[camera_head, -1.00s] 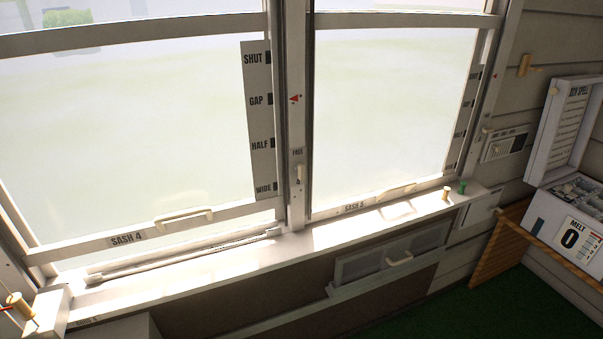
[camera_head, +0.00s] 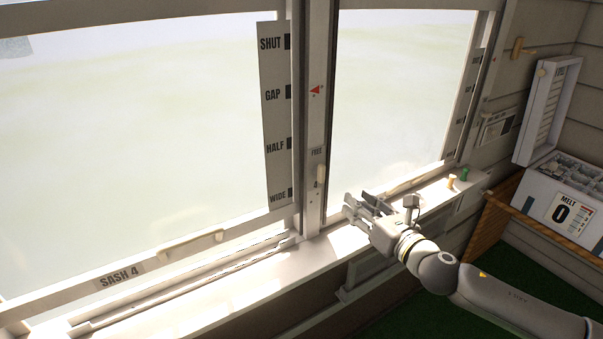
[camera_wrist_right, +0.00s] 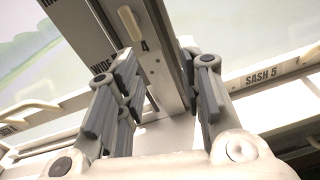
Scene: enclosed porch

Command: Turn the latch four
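The latch (camera_head: 320,175), a small cream lever, hangs roughly upright on the post between the two windows, below a label that reads FREE (camera_head: 317,152). In the right wrist view the latch (camera_wrist_right: 130,22) shows at the top, beside a number 4 (camera_wrist_right: 144,45) on the post. My right gripper (camera_head: 357,204) is over the sill, just right of and below the latch, apart from it. In the wrist view the right gripper (camera_wrist_right: 160,75) has its fingers spread with nothing between them. My left gripper is not in view.
Sash 4 (camera_head: 120,279) with its handle (camera_head: 190,243) is on the left. A scale (camera_head: 276,120) reads SHUT, GAP, HALF, WIDE. Two small pegs, yellow (camera_head: 452,181) and green (camera_head: 464,174), stand on the sill to the right. A white box (camera_head: 560,205) is far right.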

